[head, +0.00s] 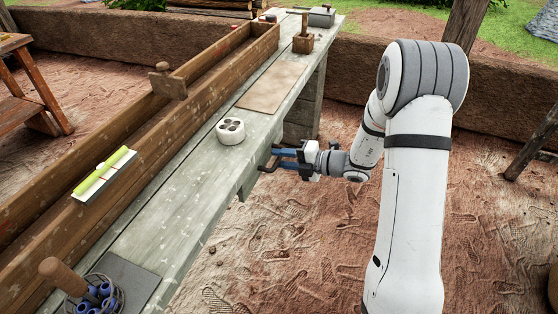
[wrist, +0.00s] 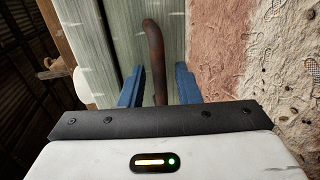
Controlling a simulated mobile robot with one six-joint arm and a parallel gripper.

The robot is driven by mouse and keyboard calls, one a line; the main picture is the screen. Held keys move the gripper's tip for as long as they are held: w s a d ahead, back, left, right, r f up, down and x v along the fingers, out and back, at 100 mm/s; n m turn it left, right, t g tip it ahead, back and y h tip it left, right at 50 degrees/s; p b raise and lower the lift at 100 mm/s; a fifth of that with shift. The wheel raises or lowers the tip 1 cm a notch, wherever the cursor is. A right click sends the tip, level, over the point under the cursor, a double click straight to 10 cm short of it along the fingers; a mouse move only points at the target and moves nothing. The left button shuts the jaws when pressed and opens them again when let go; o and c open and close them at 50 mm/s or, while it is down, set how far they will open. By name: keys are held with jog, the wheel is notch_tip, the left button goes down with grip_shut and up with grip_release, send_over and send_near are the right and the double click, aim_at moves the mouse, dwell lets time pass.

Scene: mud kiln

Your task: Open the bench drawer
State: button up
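The grey-green wooden bench (head: 195,185) runs diagonally through the head view. A dark handle (head: 267,167) juts from its right side, below the edge of the top. The drawer front is mostly hidden under that edge, and I cannot see a gap around it. My gripper (head: 279,160) is at the handle, its blue fingers pointing toward the bench. In the wrist view the handle is a rusty curved bar (wrist: 154,45) lying between the two fingers of my gripper (wrist: 159,85). The fingers are apart, with visible space on both sides of the bar.
A white cup-like block with dark holes (head: 231,131) stands on the bench near the handle. A brown board (head: 271,88) and a wooden box with a handle (head: 303,42) lie farther back. A long wooden trough (head: 150,125) fills the left side. Bare earth lies right of the bench.

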jog(key=shift+w+a+f, duration=0.1)
jog(key=shift+w+a, duration=0.1)
jog(key=shift+a, duration=0.35)
grip_shut()
